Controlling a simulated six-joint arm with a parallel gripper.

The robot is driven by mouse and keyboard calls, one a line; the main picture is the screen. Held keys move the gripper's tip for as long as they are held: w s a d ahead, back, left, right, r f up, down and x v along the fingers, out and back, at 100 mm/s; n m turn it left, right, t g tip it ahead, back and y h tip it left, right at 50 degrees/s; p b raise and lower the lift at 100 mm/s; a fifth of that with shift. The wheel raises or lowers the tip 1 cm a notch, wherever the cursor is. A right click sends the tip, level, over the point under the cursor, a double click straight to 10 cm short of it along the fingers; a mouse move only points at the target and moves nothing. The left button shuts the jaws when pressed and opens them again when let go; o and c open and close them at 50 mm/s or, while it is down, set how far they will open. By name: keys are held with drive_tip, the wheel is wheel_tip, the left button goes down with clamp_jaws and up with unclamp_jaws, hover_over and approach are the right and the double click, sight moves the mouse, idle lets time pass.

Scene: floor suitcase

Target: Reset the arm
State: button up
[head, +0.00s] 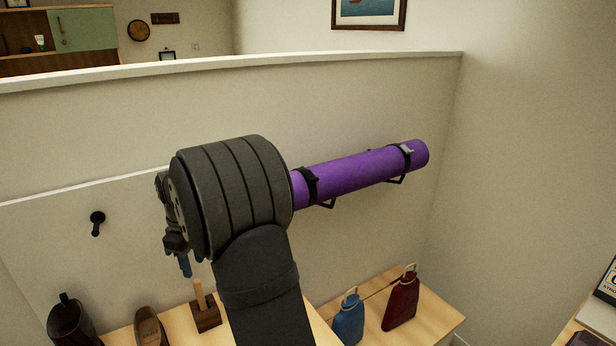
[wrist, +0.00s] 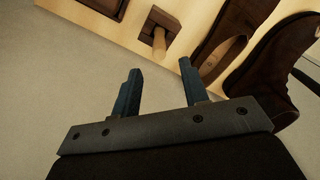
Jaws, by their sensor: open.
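My gripper (wrist: 158,92) is open in the wrist view, with its two blue fingers apart and nothing between them. In the head view my gripper (head: 190,264) shows only partly at the left of my arm, above the wooden shelf, with its fingers pointing down. In the wrist view the fingers lie over a pale surface, close to a brown block with a light wooden peg (wrist: 159,42). That block with its peg (head: 204,308) stands on the shelf just below my gripper in the head view. The fingers do not appear to touch it.
Brown footwear (head: 148,328) and a dark boot-like item (head: 72,322) stand left of the block. A purple roll (head: 352,172) hangs on wall brackets behind my arm. A black wall hook (head: 97,220) protrudes left.

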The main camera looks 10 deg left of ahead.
sight(197, 281)
wheel_tip(197, 281, down, 10)
drive_tip(key=shift+w+f, duration=0.1)
wheel_tip(197, 281, up, 4)
drive_tip(key=shift+a+r, duration=0.15)
drive_tip(key=shift+r, duration=0.45)
drive_tip(key=shift+f, duration=0.1)
